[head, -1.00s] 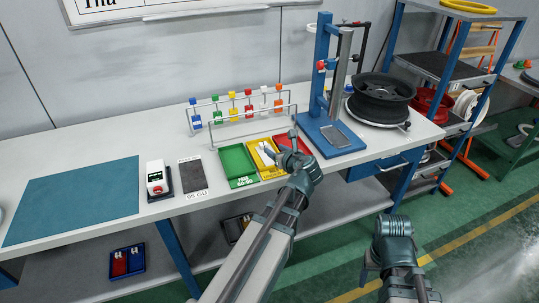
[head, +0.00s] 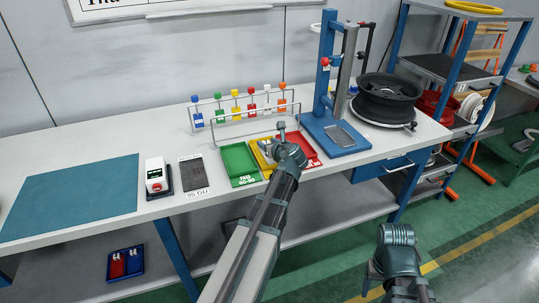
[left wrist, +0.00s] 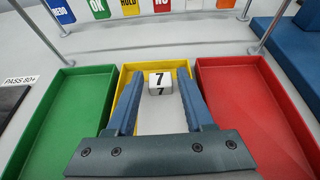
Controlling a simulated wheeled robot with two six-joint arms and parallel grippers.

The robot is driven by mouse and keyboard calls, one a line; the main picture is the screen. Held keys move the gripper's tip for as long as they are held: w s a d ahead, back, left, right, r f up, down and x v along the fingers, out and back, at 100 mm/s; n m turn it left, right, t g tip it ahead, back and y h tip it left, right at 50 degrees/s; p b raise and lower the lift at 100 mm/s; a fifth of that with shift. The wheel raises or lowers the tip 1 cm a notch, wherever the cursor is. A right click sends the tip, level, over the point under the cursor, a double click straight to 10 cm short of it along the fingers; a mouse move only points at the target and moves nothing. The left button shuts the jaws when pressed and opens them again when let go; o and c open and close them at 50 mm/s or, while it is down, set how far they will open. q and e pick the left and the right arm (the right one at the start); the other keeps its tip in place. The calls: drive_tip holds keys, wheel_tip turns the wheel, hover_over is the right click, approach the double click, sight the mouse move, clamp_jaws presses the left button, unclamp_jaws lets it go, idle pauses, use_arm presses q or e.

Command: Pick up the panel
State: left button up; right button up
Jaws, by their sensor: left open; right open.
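In the left wrist view a small white block marked 7 (left wrist: 160,80) sits in the yellow tray (left wrist: 128,68). A pale flat area lies below it between my fingers; I cannot tell whether it is part of the same piece, or which thing is the panel. My left gripper (left wrist: 160,88) is open, its two blue fingers on either side of the block with gaps showing. In the head view my left gripper (head: 266,150) is over the yellow tray and hides much of it.
A green tray (head: 239,163) and a red tray (head: 308,158) flank the yellow one. Behind stands a wire rack (head: 228,121) with coloured tags. A blue press stand (head: 330,146) and black wheel (head: 386,98) are right. A teal mat (head: 70,195) lies left.

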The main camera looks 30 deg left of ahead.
use_arm(q)
drive_tip(key=shift+w+a+f, duration=0.25)
drive_tip(key=shift+w+a, duration=0.1)
drive_tip(key=shift+a, duration=0.05)
drive_tip(key=shift+r, duration=0.1)
clamp_jaws()
